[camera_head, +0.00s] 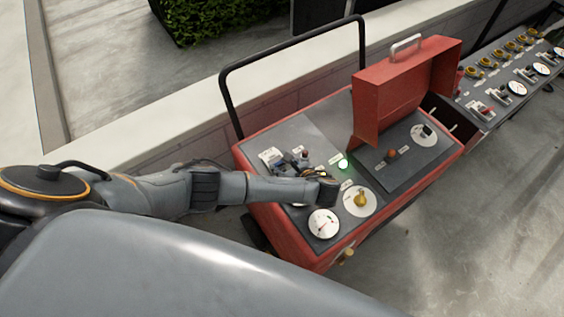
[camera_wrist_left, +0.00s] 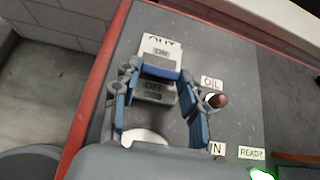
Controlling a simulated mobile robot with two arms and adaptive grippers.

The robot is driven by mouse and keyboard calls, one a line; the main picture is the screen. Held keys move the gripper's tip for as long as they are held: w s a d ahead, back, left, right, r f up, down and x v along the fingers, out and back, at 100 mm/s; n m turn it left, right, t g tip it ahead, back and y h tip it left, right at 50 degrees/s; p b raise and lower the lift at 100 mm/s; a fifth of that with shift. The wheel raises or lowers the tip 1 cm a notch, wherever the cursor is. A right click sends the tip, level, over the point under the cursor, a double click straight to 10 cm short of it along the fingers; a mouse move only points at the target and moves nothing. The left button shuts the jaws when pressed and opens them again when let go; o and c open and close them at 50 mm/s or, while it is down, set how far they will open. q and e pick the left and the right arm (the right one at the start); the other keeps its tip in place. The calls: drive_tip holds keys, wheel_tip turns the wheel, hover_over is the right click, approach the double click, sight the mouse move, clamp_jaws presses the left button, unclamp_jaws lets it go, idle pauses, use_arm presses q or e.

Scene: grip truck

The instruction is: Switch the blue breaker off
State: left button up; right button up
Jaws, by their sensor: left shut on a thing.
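The blue breaker has a light plate marked ON and OFF on the grey panel. In the left wrist view its blue handle (camera_wrist_left: 160,72) lies across the plate, between the ON mark above and the OFF mark below. My left gripper (camera_wrist_left: 159,76) has one finger at each end of this handle and is shut on it. In the head view the left gripper (camera_head: 286,168) reaches over the panel from the left and partly covers the breaker (camera_head: 269,156). My right gripper is not in view.
A lit green READY lamp (camera_head: 343,164), a yellow rotary knob (camera_head: 361,200) and a round gauge (camera_head: 323,223) share the panel. A red lid (camera_head: 400,88) stands open at right. A black rail (camera_head: 290,60) rises behind.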

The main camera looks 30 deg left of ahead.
use_arm(q)
drive_tip(key=shift+f, duration=0.15)
idle(0.3)
drive_tip(key=o, duration=1.2)
drive_tip(key=shift+c, duration=0.2)
drive_tip(key=shift+d, duration=0.1)
drive_tip(key=v, duration=1.2)
drive_tip(key=shift+s+f, duration=0.1)
